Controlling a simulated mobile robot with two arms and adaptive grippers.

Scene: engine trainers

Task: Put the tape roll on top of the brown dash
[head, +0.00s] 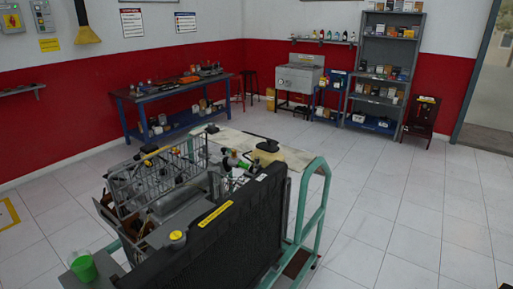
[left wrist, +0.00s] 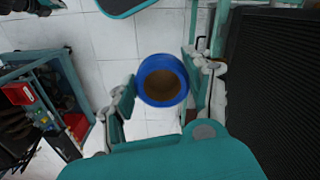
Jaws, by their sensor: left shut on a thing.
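The tape roll (left wrist: 162,80) is a blue ring with a brown inside. In the left wrist view it sits between the two fingers of my left gripper (left wrist: 160,98), which is shut on it. I cannot make out my left gripper or the roll in the head view. I cannot tell for sure which part is the brown dash. A pale tan panel (head: 290,156) with a dark piece on it lies behind the radiator. My right gripper is not seen.
The engine trainer stands in front, with a black radiator (head: 225,235), a wire cage (head: 150,180) and a green tube frame (head: 318,215). A green cup (head: 83,268) stands at the lower left. A workbench (head: 180,92) and shelves (head: 385,65) line the back. Floor to the right is clear.

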